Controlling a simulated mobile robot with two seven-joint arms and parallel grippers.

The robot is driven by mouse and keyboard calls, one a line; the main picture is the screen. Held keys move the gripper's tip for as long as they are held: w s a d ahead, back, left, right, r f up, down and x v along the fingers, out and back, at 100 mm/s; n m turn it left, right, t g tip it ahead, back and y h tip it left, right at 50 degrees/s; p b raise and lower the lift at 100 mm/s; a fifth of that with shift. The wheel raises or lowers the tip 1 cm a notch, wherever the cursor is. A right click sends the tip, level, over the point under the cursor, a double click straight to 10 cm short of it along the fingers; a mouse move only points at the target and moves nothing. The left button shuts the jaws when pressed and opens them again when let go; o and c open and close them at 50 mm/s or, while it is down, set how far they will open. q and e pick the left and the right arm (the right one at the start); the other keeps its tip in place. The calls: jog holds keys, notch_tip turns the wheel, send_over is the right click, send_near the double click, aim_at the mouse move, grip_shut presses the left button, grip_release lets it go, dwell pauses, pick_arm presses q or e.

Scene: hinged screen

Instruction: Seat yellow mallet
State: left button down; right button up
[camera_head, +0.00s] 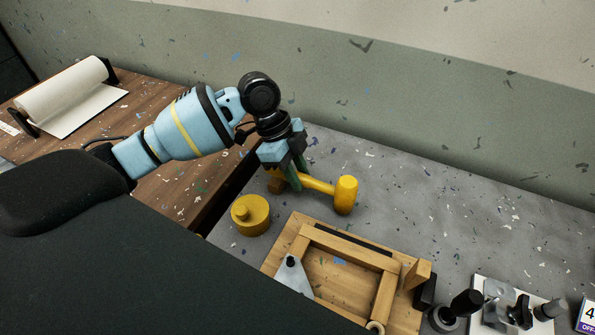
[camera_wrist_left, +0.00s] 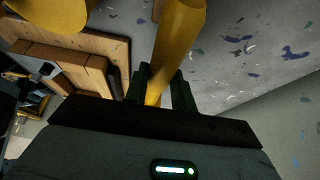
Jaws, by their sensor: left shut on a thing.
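The yellow mallet (camera_head: 345,194) is at the back of the grey worktop, its head toward the right and its handle running left into my left gripper (camera_head: 291,180). My left gripper is shut on the handle, and its dark green fingers hide part of it. In the left wrist view the mallet (camera_wrist_left: 180,40) runs up from between the fingers (camera_wrist_left: 162,88). I cannot tell whether the head touches the worktop. My right gripper is not in view.
A wooden frame fixture (camera_head: 345,249) lies to the right and nearer. Metal clamps (camera_head: 515,305) stand at the lower right. A paper roll (camera_head: 66,85) is on the wooden bench. The worktop's back right is clear.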

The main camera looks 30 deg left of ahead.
pick_arm(q)
jog(key=shift+r, duration=0.1)
jog(key=shift+f, duration=0.75)
dwell(0.7)
jog(key=c, duration=1.1)
grip_release()
jog(key=shift+v, duration=3.9)
